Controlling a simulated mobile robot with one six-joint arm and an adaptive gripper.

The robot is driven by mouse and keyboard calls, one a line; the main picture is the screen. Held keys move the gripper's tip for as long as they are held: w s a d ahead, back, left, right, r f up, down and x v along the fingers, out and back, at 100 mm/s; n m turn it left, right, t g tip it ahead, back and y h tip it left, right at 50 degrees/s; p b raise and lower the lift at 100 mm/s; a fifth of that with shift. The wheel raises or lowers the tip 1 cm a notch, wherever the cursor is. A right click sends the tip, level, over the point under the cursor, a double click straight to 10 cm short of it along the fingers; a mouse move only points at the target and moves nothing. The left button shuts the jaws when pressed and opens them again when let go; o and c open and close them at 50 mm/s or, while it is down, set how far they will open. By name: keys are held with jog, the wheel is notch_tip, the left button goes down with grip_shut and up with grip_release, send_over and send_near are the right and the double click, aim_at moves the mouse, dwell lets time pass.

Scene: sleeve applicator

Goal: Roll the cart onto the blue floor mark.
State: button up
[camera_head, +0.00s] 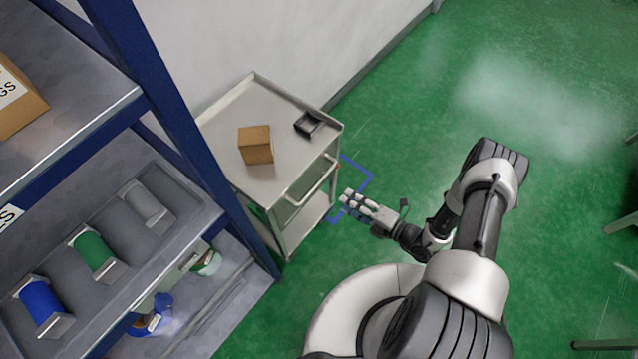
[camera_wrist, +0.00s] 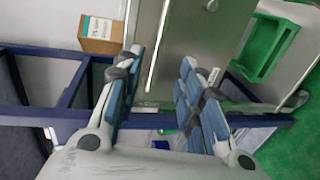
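The grey metal cart (camera_head: 221,130) stands against the white wall, beside the shelf rack. Its handle (camera_head: 311,186) runs along the side facing my gripper. The blue floor mark (camera_head: 360,167) is an outline on the green floor, just right of the cart; its left part is hidden by the cart. My gripper (camera_head: 348,198) is open, over the mark near the handle, with a small gap to it in the head view. In the wrist view, the open fingers (camera_wrist: 160,70) have a thin bright bar between or beyond them; I cannot tell its depth.
A brown box (camera_head: 256,146) and a small black holder (camera_head: 309,124) sit on the cart's top. The blue-framed rack (camera_head: 172,100) stands close on the left, with coloured rolls on its shelf. Green floor (camera_head: 430,105) is open to the right.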

aim_at(318, 183)
jog(key=b+x, duration=0.1)
jog(key=x, duration=1.2)
jog(key=shift+a, duration=0.15)
jog(key=shift+c, duration=0.2)
grip_shut()
